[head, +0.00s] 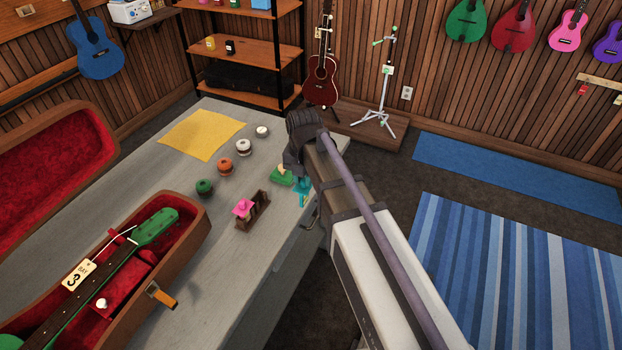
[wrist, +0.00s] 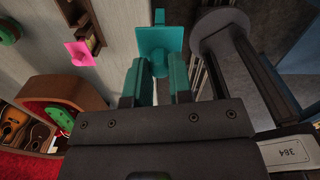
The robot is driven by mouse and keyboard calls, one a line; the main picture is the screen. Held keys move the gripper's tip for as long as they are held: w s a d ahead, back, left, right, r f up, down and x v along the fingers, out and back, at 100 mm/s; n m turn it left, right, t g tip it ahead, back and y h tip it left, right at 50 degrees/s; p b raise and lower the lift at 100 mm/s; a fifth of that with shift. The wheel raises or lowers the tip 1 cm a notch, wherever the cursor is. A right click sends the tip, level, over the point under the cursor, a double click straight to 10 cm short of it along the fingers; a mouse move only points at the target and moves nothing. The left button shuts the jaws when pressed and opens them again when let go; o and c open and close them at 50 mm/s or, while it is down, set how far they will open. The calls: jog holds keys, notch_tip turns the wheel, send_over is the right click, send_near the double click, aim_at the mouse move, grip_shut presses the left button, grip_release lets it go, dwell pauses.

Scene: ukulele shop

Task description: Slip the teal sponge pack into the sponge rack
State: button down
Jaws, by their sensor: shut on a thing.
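The teal sponge pack (head: 302,194) is in my gripper (head: 300,180), over the right edge of the grey table. In the wrist view the teal pack (wrist: 160,42) sticks out beyond the two fingers (wrist: 158,78). The brown wooden sponge rack (head: 261,207) stands on the table to the left of my gripper, apart from the pack. A pink pack (head: 243,208) sits in the left part of the rack. In the wrist view the rack (wrist: 92,28) and pink pack (wrist: 78,53) show at upper left.
A green item with a pale top (head: 281,177) lies close to my gripper. Several round pots, including an orange one (head: 225,165), stand behind the rack. An open case with a green ukulele (head: 156,226) fills the left side. A yellow cloth (head: 203,134) lies at the back.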

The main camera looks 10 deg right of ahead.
jog(key=shift+w+a, duration=5.1)
jog(key=shift+a, duration=1.7)
notch_tip(320, 180, down, 9)
jog(key=b, duration=0.9)
jog(key=shift+f, duration=0.15)
jog(key=c, duration=0.9)
grip_release()
jog(key=shift+c, duration=0.2)
notch_tip(320, 180, up, 11)
jog(key=p, duration=1)
jog(key=shift+p, duration=0.35)
jog(key=shift+s, duration=0.1)
